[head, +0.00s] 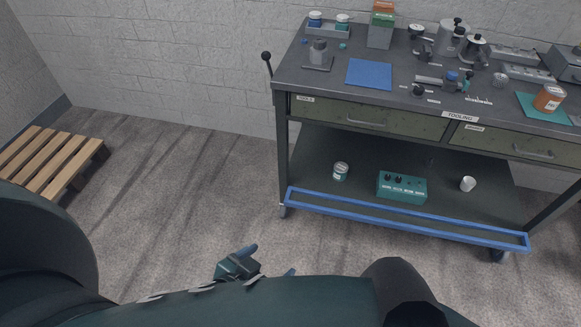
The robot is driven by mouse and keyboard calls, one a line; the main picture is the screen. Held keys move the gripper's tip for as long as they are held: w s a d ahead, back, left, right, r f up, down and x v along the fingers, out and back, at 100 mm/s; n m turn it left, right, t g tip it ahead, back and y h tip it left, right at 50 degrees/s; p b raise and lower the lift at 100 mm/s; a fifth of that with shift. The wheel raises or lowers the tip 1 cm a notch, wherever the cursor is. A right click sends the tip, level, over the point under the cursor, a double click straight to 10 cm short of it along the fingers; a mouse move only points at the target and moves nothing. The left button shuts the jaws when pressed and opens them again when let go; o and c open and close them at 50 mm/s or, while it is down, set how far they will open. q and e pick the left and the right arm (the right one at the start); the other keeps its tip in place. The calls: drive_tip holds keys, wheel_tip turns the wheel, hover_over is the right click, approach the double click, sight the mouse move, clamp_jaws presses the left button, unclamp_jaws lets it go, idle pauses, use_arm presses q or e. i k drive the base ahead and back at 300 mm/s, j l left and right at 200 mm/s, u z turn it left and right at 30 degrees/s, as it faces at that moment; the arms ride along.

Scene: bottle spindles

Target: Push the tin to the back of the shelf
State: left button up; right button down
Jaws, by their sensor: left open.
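A small tin (340,172) with a white and teal label stands upright on the lower shelf (312,150) of the cart, left of the middle and towards the front edge. Bare shelf shows behind it. My left gripper (272,260) is open and empty, low in front of the cart. It is left of the tin and well apart from it. Part of it is hidden behind my own arm. My right gripper is not in view.
A teal box with knobs (402,187) and a white cup (468,184) stand to the tin's right on the shelf. A blue rail (405,220) runs along the front. The crowded worktop (320,87) and drawers (370,117) overhang the shelf.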

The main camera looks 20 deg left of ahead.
sight(340, 168)
drive_tip(key=u, duration=0.15)
drive_tip(key=i+j+z, duration=0.1)
drive_tip(key=j+z, duration=0.2)
drive_tip(key=j, duration=0.15)
drive_tip(key=j+z, duration=0.25)
drive_tip(key=j, duration=0.25)
drive_tip(key=i+j+z, duration=0.1)
drive_tip(key=i, duration=0.55)
drive_tip(key=i+j+z, duration=0.1)
drive_tip(key=i, duration=0.6)
